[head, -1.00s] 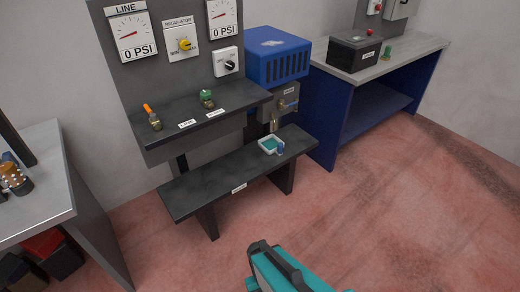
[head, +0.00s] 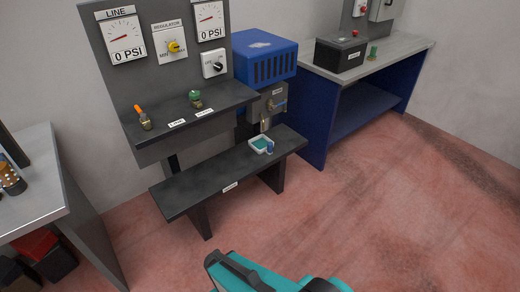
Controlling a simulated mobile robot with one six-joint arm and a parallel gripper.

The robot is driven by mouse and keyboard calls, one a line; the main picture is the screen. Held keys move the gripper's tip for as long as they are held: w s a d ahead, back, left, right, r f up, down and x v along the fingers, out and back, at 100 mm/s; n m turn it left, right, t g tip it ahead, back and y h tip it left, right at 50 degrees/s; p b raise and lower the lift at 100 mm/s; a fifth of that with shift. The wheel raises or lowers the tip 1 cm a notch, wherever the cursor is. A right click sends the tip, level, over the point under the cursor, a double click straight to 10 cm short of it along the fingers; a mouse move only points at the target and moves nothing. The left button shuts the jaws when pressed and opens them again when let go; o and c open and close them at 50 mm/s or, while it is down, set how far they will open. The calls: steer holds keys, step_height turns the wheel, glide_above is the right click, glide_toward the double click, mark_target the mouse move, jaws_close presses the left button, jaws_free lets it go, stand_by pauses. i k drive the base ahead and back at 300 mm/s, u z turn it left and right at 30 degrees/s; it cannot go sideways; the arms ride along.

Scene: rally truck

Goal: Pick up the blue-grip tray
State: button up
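A small pale tray (head: 261,145) with a teal inside and a blue grip (head: 271,149) on its right side sits on the right end of the low black bench (head: 205,180). Part of my teal arm shows at the bottom edge of the head view, well short of the bench. My gripper cannot be made out in this view, so its state does not show.
Above the bench is a black shelf (head: 190,122) with an orange-topped fitting (head: 144,118) and a green-topped one (head: 195,99). A blue compressor-like box (head: 264,57) stands behind. A grey table (head: 30,190) is at left, a blue workbench (head: 360,100) at right. The red floor in front is clear.

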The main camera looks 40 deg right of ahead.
mark_target(261, 144)
steer(key=z, duration=0.05)
steer(key=i, duration=1)
steer(key=u, duration=0.05)
